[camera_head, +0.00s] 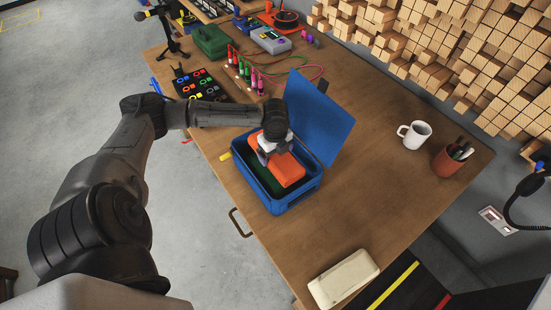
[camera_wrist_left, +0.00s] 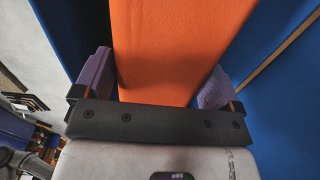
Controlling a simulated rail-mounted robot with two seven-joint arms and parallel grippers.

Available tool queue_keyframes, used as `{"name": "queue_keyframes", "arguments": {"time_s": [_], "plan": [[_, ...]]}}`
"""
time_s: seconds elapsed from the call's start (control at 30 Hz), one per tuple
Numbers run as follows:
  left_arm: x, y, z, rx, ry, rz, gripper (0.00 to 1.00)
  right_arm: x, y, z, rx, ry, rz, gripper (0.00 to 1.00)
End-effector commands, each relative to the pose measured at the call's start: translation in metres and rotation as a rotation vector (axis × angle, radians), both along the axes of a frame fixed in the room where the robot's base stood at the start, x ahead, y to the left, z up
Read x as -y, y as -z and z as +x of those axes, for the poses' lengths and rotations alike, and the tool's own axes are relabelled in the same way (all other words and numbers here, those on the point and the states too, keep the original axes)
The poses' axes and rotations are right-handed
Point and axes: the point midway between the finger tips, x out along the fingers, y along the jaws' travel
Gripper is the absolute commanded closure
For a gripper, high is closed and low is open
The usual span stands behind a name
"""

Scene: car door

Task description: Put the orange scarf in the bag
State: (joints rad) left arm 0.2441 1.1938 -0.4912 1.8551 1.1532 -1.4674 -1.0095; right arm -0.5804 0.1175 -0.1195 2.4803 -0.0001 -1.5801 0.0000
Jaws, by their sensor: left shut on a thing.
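The orange scarf (camera_head: 288,173) looks like a folded block. It lies lengthwise over the opening of an open blue case (camera_head: 298,201), which seems to be the bag. I cannot tell whether the scarf rests on the bottom. The blue lid (camera_head: 318,118) stands raised behind it. My left gripper (camera_head: 266,153) is over the case, shut on the scarf. In the left wrist view, the purple fingers (camera_wrist_left: 157,88) are on both sides of the orange scarf (camera_wrist_left: 172,42), with blue case walls around. My right gripper is not in view.
A dark green piece (camera_head: 262,180) is in the case beside the scarf. A white mug (camera_head: 414,134) and a pen cup (camera_head: 452,158) stand to the right. A cream case (camera_head: 343,279) lies at the front edge. Several colored tools stand behind. The wood right of the lid is clear.

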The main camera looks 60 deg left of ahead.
Motion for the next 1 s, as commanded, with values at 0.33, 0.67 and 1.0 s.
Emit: {"name": "queue_keyframes", "arguments": {"time_s": [0.33, 0.67, 1.0], "plan": [[0.001, 0.025, 0.001, -0.001, -0.001, -0.001, 0.37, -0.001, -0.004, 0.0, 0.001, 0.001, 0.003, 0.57], [0.0, 0.041, 0.001, 0.001, 0.001, 0.001, 0.37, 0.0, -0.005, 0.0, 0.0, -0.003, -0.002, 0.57], [0.0, 0.045, 0.001, 0.001, 0.001, 0.001, 0.0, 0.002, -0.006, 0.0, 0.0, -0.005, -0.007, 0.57]]}}
